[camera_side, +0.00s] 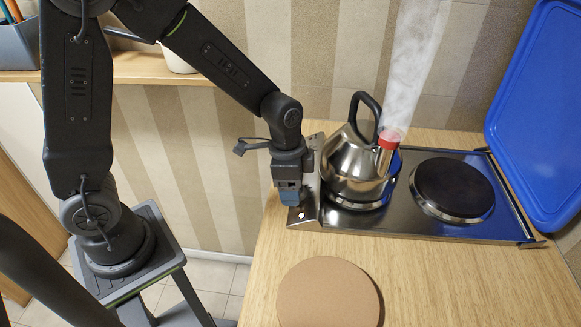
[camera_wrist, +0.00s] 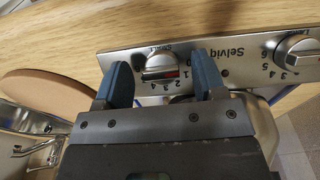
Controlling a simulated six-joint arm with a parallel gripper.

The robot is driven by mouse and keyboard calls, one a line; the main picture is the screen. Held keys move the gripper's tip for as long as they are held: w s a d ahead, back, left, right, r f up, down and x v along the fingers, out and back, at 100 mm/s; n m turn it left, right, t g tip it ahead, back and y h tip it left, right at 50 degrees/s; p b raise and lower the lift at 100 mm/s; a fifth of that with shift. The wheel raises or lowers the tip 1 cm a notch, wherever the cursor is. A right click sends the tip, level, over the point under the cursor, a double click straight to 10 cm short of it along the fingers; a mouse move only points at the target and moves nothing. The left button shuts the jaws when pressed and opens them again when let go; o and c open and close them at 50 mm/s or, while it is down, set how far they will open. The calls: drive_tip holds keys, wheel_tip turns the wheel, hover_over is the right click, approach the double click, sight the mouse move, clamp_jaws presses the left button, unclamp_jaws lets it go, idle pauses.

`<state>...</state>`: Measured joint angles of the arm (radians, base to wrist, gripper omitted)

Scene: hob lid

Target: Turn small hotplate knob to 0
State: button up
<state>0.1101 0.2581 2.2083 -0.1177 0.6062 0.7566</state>
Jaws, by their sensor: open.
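The hotplate knob (camera_wrist: 160,68) is a silver dial with a red mark, set in the metal control panel (camera_wrist: 225,58) in the wrist view. Its red mark points roughly right, near the low numbers; the exact setting is hard to read. My gripper (camera_wrist: 162,76) is open, with one blue finger on each side of this knob; I cannot tell whether they touch it. In the side view my gripper (camera_side: 290,197) is low at the hob's left end and hides the knobs. A second knob (camera_wrist: 300,50) is at the right edge of the wrist view.
A steel kettle (camera_side: 350,170) with a red spout tip steams on the nearer hotplate, close beside my gripper. The black hotplate (camera_side: 455,188) is bare. A blue lid (camera_side: 545,110) leans at the right. A round cork mat (camera_side: 330,293) lies on the wooden counter (camera_side: 440,285).

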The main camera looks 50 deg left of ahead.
wheel_tip(320, 180, up, 13)
drive_tip(key=a, duration=0.1)
drive_tip(key=shift+s+r, duration=0.2)
drive_tip(key=shift+s, duration=0.2)
drive_tip(key=s+a+r+n+t, duration=0.1)
drive_tip(key=s+a+n+t, duration=0.1)
drive_tip(key=s+n, duration=0.2)
drive_tip(key=s+a+r+n+t+y, duration=0.1)
drive_tip(key=s+n, duration=0.3)
drive_tip(key=s, duration=0.4)
drive_tip(key=shift+s+a+r+n+t, duration=0.4)
drive_tip(key=shift+a+r+t, duration=0.1)
drive_tip(key=shift+r+t, duration=0.35)
